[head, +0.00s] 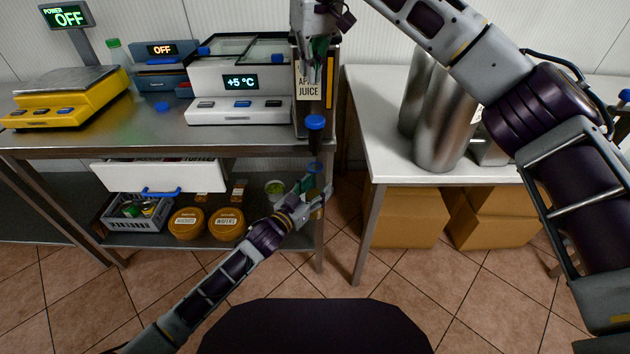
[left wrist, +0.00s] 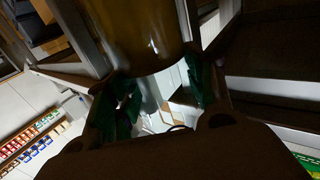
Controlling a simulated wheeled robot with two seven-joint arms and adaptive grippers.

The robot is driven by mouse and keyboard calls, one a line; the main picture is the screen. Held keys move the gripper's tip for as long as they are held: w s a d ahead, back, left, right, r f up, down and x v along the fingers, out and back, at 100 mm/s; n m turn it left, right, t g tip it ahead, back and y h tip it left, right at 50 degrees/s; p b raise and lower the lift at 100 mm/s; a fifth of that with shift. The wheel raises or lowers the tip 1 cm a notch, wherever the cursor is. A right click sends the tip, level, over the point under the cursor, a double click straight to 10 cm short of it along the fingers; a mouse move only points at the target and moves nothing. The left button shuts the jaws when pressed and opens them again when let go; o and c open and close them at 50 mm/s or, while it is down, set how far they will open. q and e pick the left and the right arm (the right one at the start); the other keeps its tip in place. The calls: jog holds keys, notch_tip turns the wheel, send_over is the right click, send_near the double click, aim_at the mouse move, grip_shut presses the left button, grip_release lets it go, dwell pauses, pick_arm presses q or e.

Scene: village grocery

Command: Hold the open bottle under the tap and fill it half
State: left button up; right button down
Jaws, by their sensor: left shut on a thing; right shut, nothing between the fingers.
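The juice dispenser (head: 329,108) stands at the right end of the steel counter, with an "apple juice" label on its front. Its tap (head: 315,123) has a blue top and hangs at the counter's front edge. My left gripper (head: 315,190) is shut on the bottle, below the tap. The bottle's blue-ringed open mouth (head: 314,168) lies just under the spout. In the left wrist view the bottle (left wrist: 135,35) looks amber between the green finger pads; its fill level cannot be told. My right gripper (head: 318,72) is shut and empty, above the tap and in front of the label.
A cold unit (head: 238,111) reading +5 °C and a yellow scale (head: 65,97) stand on the counter. Large metal cylinders (head: 447,125) stand on the white table at right. A drawer (head: 160,176) is open below the counter. Tubs (head: 226,224) sit on the lower shelf.

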pick_arm(q)
jog(key=s+p, duration=0.4)
jog(key=s, duration=0.5)
jog(key=shift+s, duration=0.4)
dwell(1.1)
